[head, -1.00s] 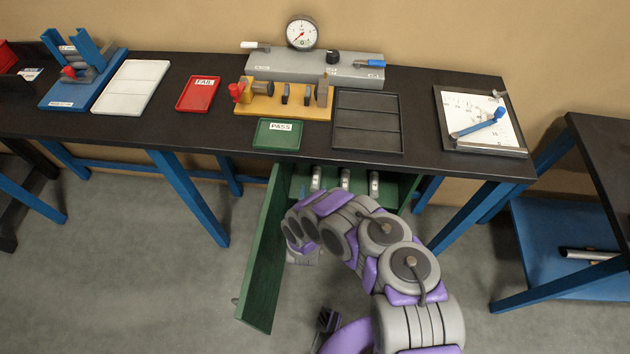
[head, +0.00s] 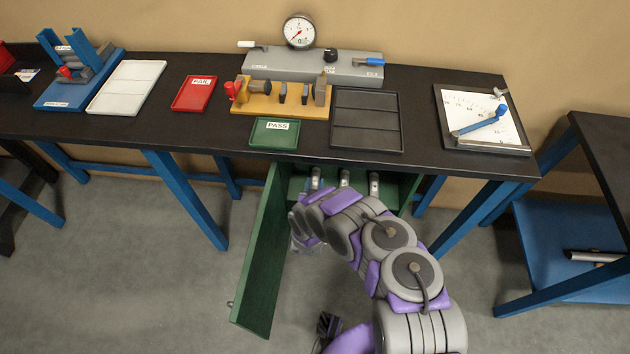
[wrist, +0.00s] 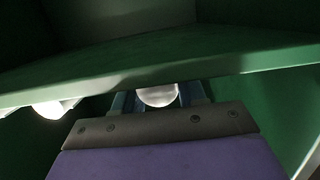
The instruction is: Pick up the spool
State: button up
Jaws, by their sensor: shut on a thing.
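My gripper (wrist: 158,98) is in the wrist view, its two fingers on either side of a pale, round-ended spool (wrist: 157,95). It is shut on this spool, just under the edge of a green shelf. Only the spool's end shows; the rest is hidden. In the head view my arm reaches into the open green cabinet under the bench, and its own links hide the fingers and the held spool. Several silvery cylinders stand or lie in the cabinet's upper part, among them a left one (head: 316,178) and a right one (head: 374,184).
The green cabinet door (head: 262,262) stands open left of my arm. A green shelf edge (wrist: 245,62) crosses above my gripper. Another pale round end (wrist: 50,108) shows at left. The black bench (head: 420,120) above holds trays and a gauge.

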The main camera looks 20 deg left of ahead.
jog(key=shift+a, duration=0.2)
jog(key=c, duration=0.4)
